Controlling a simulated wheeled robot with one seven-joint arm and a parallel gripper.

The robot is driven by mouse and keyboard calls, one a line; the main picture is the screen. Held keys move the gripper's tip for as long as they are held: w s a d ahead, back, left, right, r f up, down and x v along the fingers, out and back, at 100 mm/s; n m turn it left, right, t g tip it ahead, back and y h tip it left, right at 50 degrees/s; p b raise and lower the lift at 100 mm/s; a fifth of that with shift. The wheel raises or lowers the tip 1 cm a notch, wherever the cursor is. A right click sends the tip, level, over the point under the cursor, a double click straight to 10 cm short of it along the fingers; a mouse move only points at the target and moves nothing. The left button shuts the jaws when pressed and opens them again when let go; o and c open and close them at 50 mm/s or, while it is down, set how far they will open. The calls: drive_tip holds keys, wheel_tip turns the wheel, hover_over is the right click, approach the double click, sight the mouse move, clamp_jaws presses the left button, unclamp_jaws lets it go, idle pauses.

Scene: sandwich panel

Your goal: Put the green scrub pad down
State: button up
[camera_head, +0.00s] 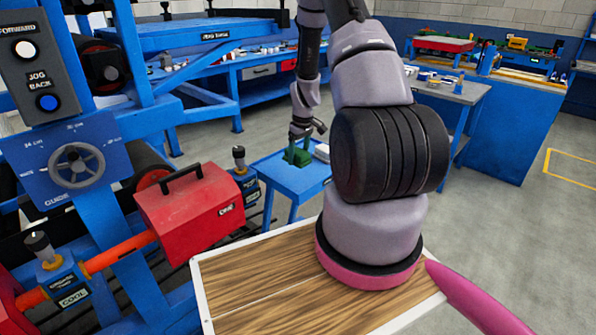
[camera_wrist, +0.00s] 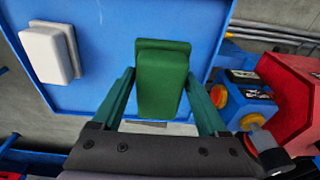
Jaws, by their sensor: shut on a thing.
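The green scrub pad (camera_wrist: 162,80) is between the two fingers of my gripper (camera_wrist: 162,100) in the wrist view. My gripper is shut on it, over the blue stand's top (camera_wrist: 100,75). I cannot tell whether the pad touches the blue top (camera_head: 290,178).
A white block (camera_wrist: 48,54) lies on the blue top, left of the pad in the wrist view. A red box with a black handle (camera_head: 190,208) stands left of the stand. Bare blue surface lies between the pad and white block.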

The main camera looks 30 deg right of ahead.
sight(298, 176)
drive_tip(key=shift+a+f, duration=0.1)
drive_tip(key=shift+f, duration=2.75)
drive_tip(key=shift+f, duration=0.15)
drive_tip(key=o, duration=1.5)
